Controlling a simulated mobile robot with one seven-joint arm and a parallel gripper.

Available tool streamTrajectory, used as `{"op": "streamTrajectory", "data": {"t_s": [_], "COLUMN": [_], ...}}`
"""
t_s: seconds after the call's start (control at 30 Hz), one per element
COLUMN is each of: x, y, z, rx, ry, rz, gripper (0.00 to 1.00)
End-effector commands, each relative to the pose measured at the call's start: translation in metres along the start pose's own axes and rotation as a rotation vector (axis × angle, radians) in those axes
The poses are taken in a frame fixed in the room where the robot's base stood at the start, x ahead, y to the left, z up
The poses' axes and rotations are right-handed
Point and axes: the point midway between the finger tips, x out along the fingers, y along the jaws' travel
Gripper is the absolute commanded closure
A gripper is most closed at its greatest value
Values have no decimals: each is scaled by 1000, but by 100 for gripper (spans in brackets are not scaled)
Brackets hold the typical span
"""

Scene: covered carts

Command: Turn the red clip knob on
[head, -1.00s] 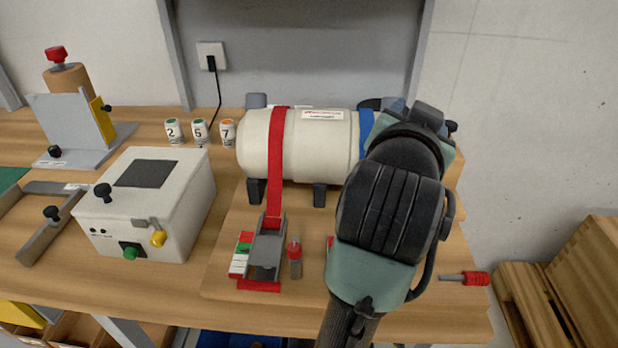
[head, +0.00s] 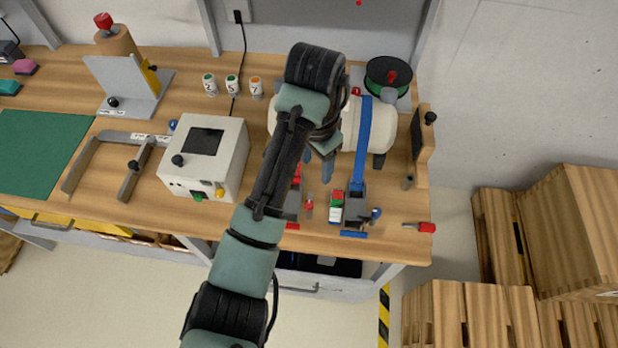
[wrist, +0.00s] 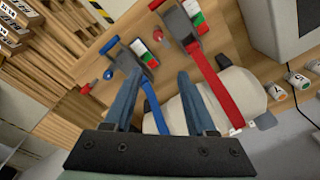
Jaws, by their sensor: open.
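The red clip (head: 292,208) is a grey clip with a red base on the table front, in front of the white tank (head: 378,133); my arm partly covers it. A small red-topped knob (head: 308,206) stands at its right side. In the wrist view, the red clip (wrist: 181,27) is at the top, its red strap (wrist: 214,90) running over the tank, with a red knob part (wrist: 155,4) at the edge.
The blue clip (head: 355,208) with its blue knob (head: 376,213) and blue strap (head: 363,145) stands just right of the red one. A white box (head: 232,150) is to the left. A red-handled tool (head: 426,227) lies near the right table edge.

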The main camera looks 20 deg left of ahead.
Motion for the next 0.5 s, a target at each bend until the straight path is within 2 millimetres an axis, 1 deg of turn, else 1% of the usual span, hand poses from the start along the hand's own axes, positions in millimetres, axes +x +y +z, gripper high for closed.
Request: {"op": "streamTrajectory", "data": {"t_s": [0.03, 0.17, 0.27, 0.37, 0.5], "x": [-9, -8, 0, 11, 33], "y": [0, 0, 1, 2, 3], "z": [7, 17, 19, 19, 20], "rx": [0, 3, 4, 3, 4], "ry": [-29, -66, -73, -71, -70], "rz": [17, 40, 44, 44, 44], "gripper": [44, 44, 44, 44, 44]}}
